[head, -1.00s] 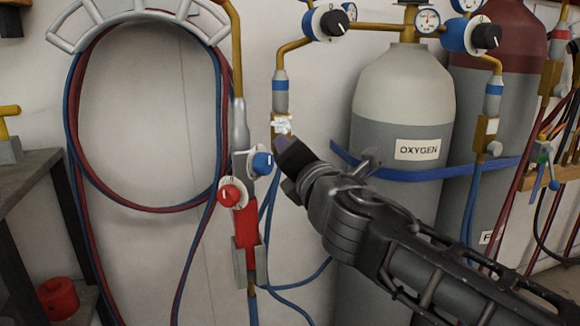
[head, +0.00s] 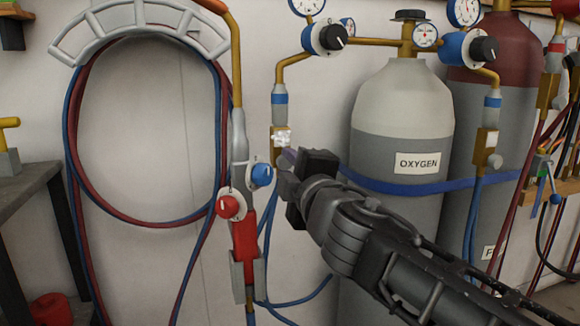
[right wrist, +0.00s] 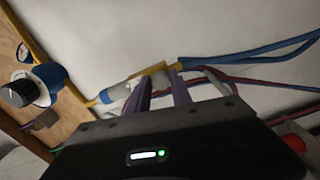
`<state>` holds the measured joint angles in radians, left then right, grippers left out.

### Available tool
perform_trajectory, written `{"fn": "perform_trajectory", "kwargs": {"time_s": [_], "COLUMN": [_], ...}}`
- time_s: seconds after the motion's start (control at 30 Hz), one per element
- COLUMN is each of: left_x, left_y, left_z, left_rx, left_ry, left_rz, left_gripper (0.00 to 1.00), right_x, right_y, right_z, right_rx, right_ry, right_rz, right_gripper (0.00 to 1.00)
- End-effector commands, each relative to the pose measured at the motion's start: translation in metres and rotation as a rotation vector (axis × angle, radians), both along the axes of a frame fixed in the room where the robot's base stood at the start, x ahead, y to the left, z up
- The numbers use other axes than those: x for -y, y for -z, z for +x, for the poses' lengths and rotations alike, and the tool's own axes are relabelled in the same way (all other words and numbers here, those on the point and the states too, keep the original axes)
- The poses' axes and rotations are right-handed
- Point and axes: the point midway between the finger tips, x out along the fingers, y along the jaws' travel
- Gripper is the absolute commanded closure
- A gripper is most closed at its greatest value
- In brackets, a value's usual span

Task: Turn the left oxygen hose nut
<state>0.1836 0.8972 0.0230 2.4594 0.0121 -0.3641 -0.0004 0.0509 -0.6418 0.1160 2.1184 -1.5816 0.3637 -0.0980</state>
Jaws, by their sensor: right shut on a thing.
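The left oxygen hose nut (head: 282,161) is a small grey piece at the brass block (head: 279,147) on the left outlet pipe. It is mostly hidden by the fingers. My right gripper (head: 288,158) reaches in from the lower right, its purple-grey fingers shut on the nut. In the right wrist view, the two fingers (right wrist: 160,84) stand on either side of the fitting, and the grip itself is partly covered. My left gripper is not in view.
The oxygen cylinder (head: 400,100) with its blue strap (head: 430,187) stands right behind my arm. A torch with red (head: 231,206) and blue (head: 262,174) knobs hangs close left of the gripper. Coiled hoses (head: 72,130) hang further left. Blue hoses (head: 268,235) run below.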

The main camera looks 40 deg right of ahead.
Motion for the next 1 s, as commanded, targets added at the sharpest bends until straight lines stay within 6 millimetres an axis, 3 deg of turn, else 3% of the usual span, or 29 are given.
{"fn": "perform_trajectory", "kwargs": {"time_s": [0.3, 0.8, 0.83, 1.0], "left_x": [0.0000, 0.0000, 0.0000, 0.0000], "left_y": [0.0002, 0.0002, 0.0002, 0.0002], "left_z": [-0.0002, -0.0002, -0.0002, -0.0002], "left_rx": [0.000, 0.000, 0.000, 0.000], "left_ry": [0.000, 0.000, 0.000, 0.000], "left_rz": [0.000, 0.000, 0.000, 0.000], "left_gripper": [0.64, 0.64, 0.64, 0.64], "right_x": [0.0004, 0.0004, 0.0003, 0.0003], "right_y": [0.0013, 0.0017, 0.0017, 0.0014], "right_z": [0.0000, 0.0001, 0.0001, 0.0000], "right_rx": [0.047, 0.054, 0.054, 0.055], "right_ry": [0.002, 0.002, 0.002, 0.001], "right_rz": [0.138, 0.163, 0.162, 0.162], "right_gripper": [1.00, 1.00, 0.72, 0.58]}}
